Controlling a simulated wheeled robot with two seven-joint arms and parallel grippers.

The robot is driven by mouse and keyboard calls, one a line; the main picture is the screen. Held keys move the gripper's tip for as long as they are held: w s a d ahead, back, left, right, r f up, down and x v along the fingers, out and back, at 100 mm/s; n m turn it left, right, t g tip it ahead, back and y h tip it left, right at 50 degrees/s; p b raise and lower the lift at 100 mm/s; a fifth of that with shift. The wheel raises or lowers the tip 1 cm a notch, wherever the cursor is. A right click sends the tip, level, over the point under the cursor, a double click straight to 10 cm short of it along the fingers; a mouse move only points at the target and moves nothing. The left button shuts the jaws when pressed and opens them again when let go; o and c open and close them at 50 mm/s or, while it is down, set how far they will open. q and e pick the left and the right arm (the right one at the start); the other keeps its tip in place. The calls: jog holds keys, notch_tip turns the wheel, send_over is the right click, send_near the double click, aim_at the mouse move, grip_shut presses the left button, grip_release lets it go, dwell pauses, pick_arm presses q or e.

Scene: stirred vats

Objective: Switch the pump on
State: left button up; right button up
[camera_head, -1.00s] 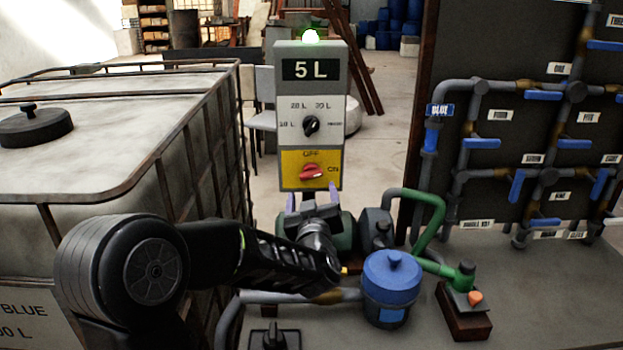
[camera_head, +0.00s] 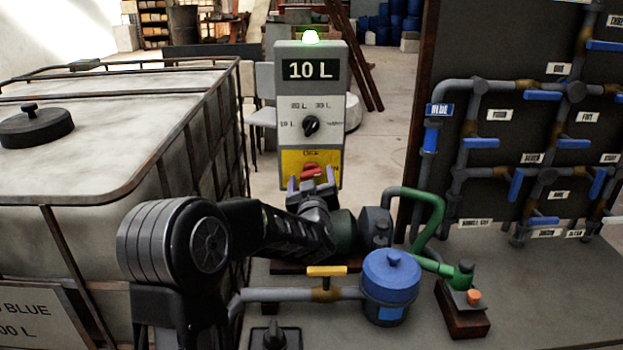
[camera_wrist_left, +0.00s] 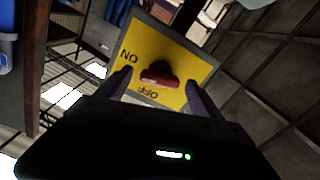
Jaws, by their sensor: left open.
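The pump's control box (camera_head: 335,125) stands upright in the middle of the head view. Its green lamp (camera_head: 311,38) is lit and its display (camera_head: 311,69) reads "10 L". A red rotary switch (camera_head: 313,170) sits on the yellow panel marked OFF and ON; it also shows in the left wrist view (camera_wrist_left: 160,78). I cannot tell surely which mark its handle points to. My left gripper (camera_head: 311,180) is open, its fingers on either side of the switch; contact is not clear. In the left wrist view the gripper (camera_wrist_left: 159,88) faces the panel. My right gripper is not in view.
A black dial (camera_head: 311,126) is above the switch. A caged tank (camera_head: 110,140) fills the left. A blue filter pot (camera_head: 391,285), a yellow-handled valve (camera_head: 327,271) and green piping (camera_head: 438,215) are below right. A pipe board (camera_head: 520,110) stands right.

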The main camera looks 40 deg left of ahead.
pick_arm(q)
jog(key=c, duration=1.4)
jog(key=m, duration=0.3)
jog(key=shift+m, duration=0.3)
jog(key=o, duration=1.4)
jog(key=v, duration=0.8)
jog(key=shift+b, duration=0.3)
